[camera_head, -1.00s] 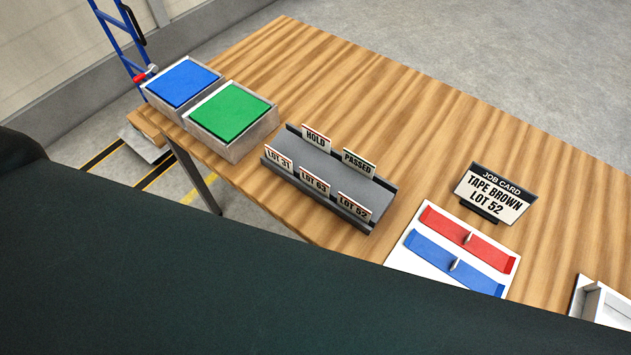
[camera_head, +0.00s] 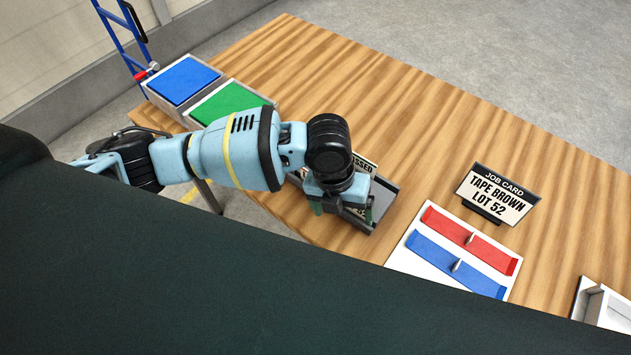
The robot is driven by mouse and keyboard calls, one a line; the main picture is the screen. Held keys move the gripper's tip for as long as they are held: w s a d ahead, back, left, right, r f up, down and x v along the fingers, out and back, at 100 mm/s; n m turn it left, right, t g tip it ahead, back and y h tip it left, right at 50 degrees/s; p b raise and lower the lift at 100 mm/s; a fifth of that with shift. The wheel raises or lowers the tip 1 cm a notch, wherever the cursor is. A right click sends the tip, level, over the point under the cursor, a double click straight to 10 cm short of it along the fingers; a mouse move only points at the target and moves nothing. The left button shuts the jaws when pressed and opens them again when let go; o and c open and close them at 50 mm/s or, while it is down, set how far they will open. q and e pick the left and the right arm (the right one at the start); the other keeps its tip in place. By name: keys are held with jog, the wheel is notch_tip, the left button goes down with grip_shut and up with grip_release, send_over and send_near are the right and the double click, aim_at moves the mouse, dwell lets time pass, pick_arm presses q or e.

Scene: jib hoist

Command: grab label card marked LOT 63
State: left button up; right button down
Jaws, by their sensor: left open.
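The LOT 63 label card is hidden behind my left gripper (camera_head: 342,211) and wrist. The grey card rack (camera_head: 384,196) shows only in part around the gripper. My left gripper points down over the rack's near side, with its two fingers apart. Whether a card stands between the fingers cannot be seen. Part of the PASSED card (camera_head: 364,163) shows behind the wrist, and a bit of the LOT 52 card (camera_head: 357,211) shows beside the right-hand finger. The LOT 31 and HOLD cards are covered by my arm. My right gripper is not in view.
A job card sign (camera_head: 496,193) reads TAPE BROWN LOT 52. A white board (camera_head: 405,262) with red and blue strips lies in front of it. A blue-topped box (camera_head: 184,79) and a green-topped box (camera_head: 222,103) stand at the left. The table's far middle is clear.

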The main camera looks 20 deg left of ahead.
pick_arm(q)
jog(key=w+a+r+m+y, duration=0.2)
jog(key=w+a+r+m, duration=0.25)
jog(key=w+a, duration=0.35)
jog(key=shift+n, duration=0.25)
jog(key=shift+s+f, duration=0.15)
jog(key=shift+f, duration=1.65)
jog(key=shift+s+f, duration=0.15)
jog(key=shift+f, duration=1.65)
jog(key=c, duration=0.7)
